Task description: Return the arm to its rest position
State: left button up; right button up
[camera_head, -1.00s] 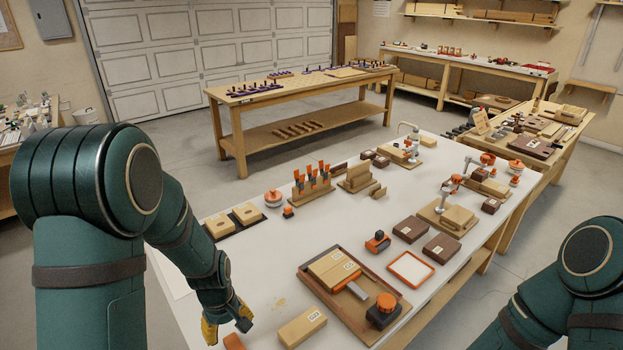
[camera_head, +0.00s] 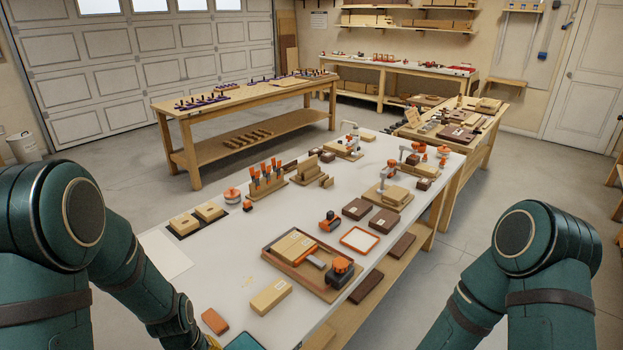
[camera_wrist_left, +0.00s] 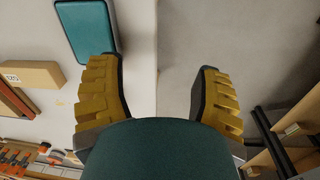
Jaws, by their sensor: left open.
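My left arm (camera_head: 120,262) comes in from the left and reaches down along the near left edge of the white bench (camera_head: 226,270). Only a sliver of yellow of its gripper shows at the bottom of the head view. In the left wrist view my left gripper (camera_wrist_left: 157,70) is open, with its yellow fingers wide apart and nothing between them but the bench edge and floor. My right arm (camera_head: 525,270) is bent at the lower right; its gripper is out of view.
A teal flat-topped object (camera_head: 249,342) lies near the bench's front edge, close to a left finger in the wrist view (camera_wrist_left: 86,30). An orange block (camera_head: 214,321) and a wooden block (camera_head: 271,297) lie nearby. A wooden tray (camera_head: 328,291) stands farther right.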

pick_arm(q)
jog(key=d+f, duration=0.1)
jog(key=d+f+m, duration=0.1)
jog(key=f, duration=0.1)
jog(key=d+f+m, duration=0.1)
jog(key=d+f, duration=0.1)
jog(key=shift+s+h, duration=0.4)
jog(key=s+d+f+m+t+h, duration=0.1)
jog(key=s+d+f+m, duration=0.3)
jog(key=d, duration=0.6)
jog(key=shift+s+h, duration=0.55)
jog(key=shift+h, duration=0.35)
